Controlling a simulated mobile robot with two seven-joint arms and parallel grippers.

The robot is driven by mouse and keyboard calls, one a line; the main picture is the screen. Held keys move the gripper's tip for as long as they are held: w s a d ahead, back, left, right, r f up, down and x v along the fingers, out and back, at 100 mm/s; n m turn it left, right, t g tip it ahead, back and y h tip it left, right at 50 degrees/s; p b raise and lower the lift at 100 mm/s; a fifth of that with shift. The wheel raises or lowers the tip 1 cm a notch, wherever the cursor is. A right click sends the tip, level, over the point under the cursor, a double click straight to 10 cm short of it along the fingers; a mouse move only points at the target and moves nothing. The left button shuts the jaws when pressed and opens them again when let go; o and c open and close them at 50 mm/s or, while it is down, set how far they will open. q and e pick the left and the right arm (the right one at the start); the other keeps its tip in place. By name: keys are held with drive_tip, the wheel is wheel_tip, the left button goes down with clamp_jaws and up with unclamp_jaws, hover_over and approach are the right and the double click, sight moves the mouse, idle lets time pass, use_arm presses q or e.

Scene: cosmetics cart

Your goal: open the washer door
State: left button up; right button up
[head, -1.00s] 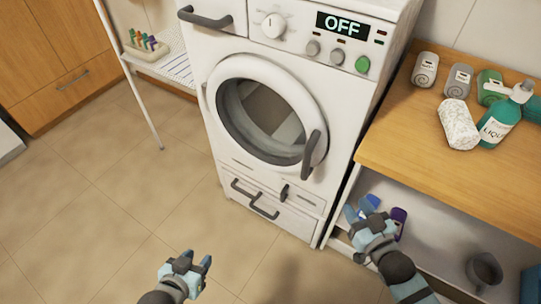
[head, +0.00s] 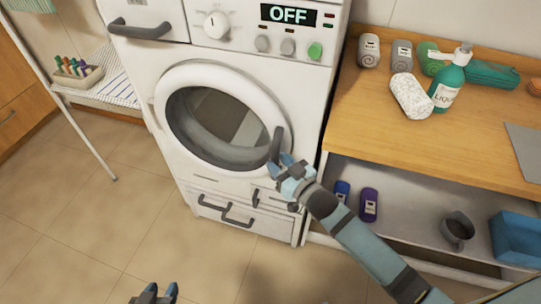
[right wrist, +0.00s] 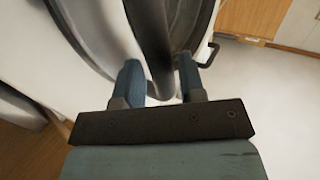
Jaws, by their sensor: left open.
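The white washer (head: 250,80) stands in the middle of the head view. Its round door (head: 176,78) looks closed, with a dark grey vertical handle (head: 277,145) on its right side. My right gripper (head: 280,167) is at the lower end of this handle. In the right wrist view the handle (right wrist: 150,35) runs between the two blue fingers of the right gripper (right wrist: 161,82), which look open around it; contact is hard to tell. My left gripper (head: 156,293) is open and empty, low over the floor at the bottom edge of the head view.
A wooden counter (head: 440,150) with rolled towels and a green soap bottle (head: 449,82) is to the right. Its lower shelf (head: 410,200) holds purple and blue bottles, a dark mug (head: 457,230) and a blue bin (head: 516,238). The floor in front is clear.

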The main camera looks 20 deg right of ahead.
drive_tip(key=x, duration=0.3)
drive_tip(key=shift+w+a, duration=0.2)
drive_tip(key=shift+w, duration=0.15)
clamp_jaws()
drive_tip(key=shift+s+a, duration=0.1)
